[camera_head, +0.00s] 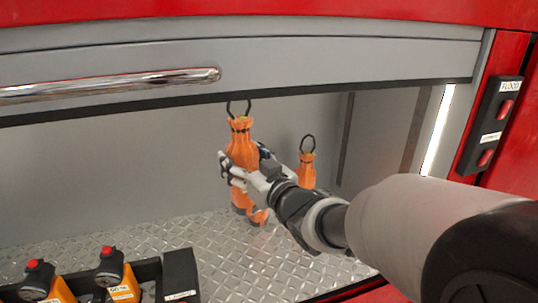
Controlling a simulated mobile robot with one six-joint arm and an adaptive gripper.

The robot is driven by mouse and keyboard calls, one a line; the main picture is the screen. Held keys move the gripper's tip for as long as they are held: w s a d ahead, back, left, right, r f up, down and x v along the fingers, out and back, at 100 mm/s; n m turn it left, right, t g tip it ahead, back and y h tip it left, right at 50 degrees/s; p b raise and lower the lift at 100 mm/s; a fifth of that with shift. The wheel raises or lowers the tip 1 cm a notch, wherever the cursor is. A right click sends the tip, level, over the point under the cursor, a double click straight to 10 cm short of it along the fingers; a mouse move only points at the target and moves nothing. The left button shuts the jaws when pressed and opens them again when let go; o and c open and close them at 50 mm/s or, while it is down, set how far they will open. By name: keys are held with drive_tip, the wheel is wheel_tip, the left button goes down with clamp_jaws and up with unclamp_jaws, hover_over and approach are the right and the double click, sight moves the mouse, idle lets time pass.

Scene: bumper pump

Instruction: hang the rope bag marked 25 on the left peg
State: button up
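An orange rope bag (242,150) with a dark loop at its top stands nearly upright in the open compartment. My gripper (240,168) reaches in from the right and its fingers close around the bag's middle. The bag's base is near the floor; whether it touches is unclear. A second orange bag (306,172) with a dark loop stands behind and to the right, partly hidden by my gripper. A small orange piece shows below my gripper. No number is readable on either bag. No peg can be made out.
A grey raised shutter (300,60) with a chrome handle (120,84) hangs above the opening. The diamond-plate floor (215,250) is clear in the middle. A black tray with orange, red-topped devices (122,284) sits front left. A switch panel (492,125) is at right.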

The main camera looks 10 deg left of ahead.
drive_tip(key=o, duration=0.3)
drive_tip(key=shift+f, duration=0.25)
drive_tip(key=v, duration=1.1)
drive_tip(key=s+d+f+m+h+b, duration=0.25)
drive_tip(key=d+f+h+b, duration=0.4)
drive_tip(key=d+f, duration=0.35)
drive_tip(key=s+d+f+m+h+b, duration=0.1)
drive_tip(key=d+f+m+h+b, duration=0.35)
drive_tip(key=d+f+b, duration=0.5)
drive_tip(key=s+d+f+g+b, duration=0.2)
drive_tip(key=s+f, duration=0.2)
drive_tip(key=s, duration=0.2)
drive_tip(key=s+d+f+m+g+h+b, duration=0.1)
drive_tip(key=s+d+f+g+b, duration=0.1)
drive_tip(key=s+f, duration=0.3)
drive_tip(key=s+d+f+m+g+h+b, duration=0.1)
drive_tip(key=s+f+g, duration=0.3)
drive_tip(key=s, duration=0.4)
drive_tip(key=shift+s+d+f+b, duration=0.4)
drive_tip(key=shift+d+f+b, duration=0.25)
drive_tip(key=shift+f, duration=0.1)
